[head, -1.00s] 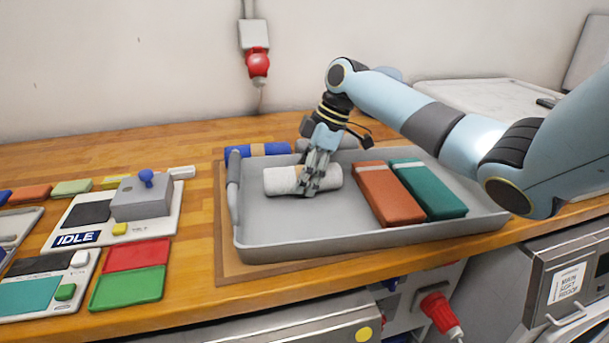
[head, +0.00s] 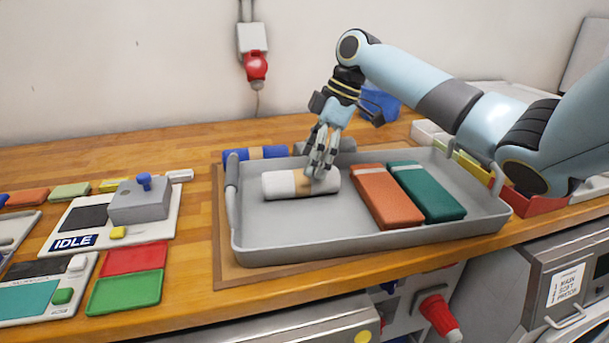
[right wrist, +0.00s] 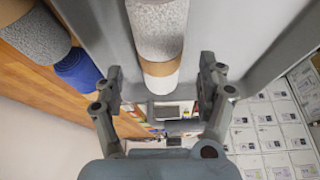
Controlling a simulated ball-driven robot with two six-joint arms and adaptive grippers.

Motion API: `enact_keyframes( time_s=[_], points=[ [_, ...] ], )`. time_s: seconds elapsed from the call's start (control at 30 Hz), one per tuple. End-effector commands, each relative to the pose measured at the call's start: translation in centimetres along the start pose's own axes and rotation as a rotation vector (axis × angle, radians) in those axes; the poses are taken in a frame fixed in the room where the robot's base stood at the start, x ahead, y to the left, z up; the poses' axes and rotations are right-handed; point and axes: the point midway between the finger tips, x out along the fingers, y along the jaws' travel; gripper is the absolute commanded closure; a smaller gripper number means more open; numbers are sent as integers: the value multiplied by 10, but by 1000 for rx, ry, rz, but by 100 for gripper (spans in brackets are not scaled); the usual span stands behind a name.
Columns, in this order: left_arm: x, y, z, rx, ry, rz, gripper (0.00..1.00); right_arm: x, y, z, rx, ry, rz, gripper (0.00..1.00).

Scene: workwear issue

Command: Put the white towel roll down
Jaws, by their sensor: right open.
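The white towel roll (head: 283,186) with a tan band lies on its side in the grey tray (head: 300,245), left of an orange folded item. It also shows in the right wrist view (right wrist: 158,28), between and beyond the fingers. My right gripper (head: 320,172) is just above the roll's right part, fingers apart and empty. In the right wrist view the open fingers (right wrist: 163,88) stand clear on both sides of the roll's line. My left gripper is not in view.
An orange packet (head: 388,197) and a green packet (head: 428,192) fill the tray's right side. A blue roll (head: 240,155) and a grey roll (head: 340,146) lie behind the tray. An IDLE panel (head: 150,225) stands left. The tray's front left floor is bare.

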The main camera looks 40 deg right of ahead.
Motion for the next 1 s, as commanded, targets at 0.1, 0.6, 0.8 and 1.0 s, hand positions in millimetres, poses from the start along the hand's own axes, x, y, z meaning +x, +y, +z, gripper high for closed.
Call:
enact_keyframes(
  time_s=[0.1, 0.6, 0.8, 1.0],
  points=[
    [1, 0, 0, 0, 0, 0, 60, -27, 1, 1, -1, -3, 4, 26],
    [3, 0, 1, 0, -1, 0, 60, -65, 0, 0, 0, 0, -1, 26],
    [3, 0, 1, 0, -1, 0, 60, -65, 0, 0, 1, 0, 0, 26],
    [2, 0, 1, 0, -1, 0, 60, -65, 0, 0, 1, 1, 0, 26]
  ],
)
